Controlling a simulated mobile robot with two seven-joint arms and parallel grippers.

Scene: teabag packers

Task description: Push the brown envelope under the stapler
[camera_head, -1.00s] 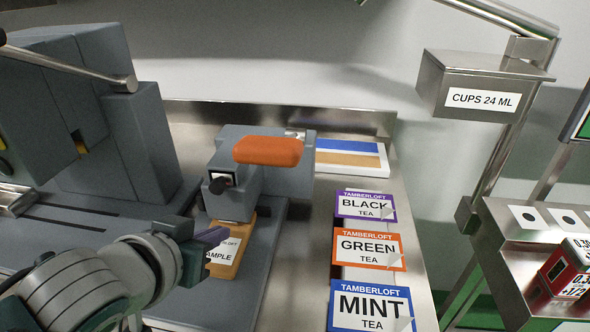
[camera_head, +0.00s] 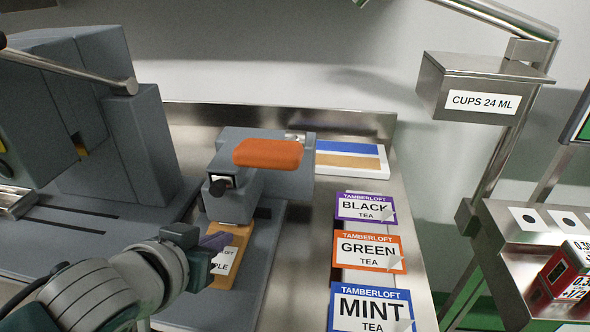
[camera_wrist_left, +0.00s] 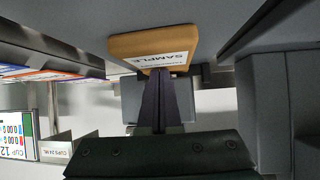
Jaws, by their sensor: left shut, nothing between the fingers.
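The brown envelope (camera_head: 233,258) with a white SAMPLE label lies on the grey base of the stapler (camera_head: 236,190), its far end at the stapler's head. The stapler has an orange handle (camera_head: 268,152). My left gripper (camera_head: 218,241) is shut and empty, its purple fingertips at the left side of the envelope, covering part of the label. In the left wrist view the envelope (camera_wrist_left: 150,43) is just beyond the shut fingers (camera_wrist_left: 160,98); I cannot tell whether they touch. My right gripper is not in view.
Tea packs labelled BLACK (camera_head: 366,208), GREEN (camera_head: 369,250) and MINT (camera_head: 370,308) stand to the right of the stapler. A large grey machine (camera_head: 105,120) stands at the left. A metal cups box (camera_head: 483,85) is at the upper right.

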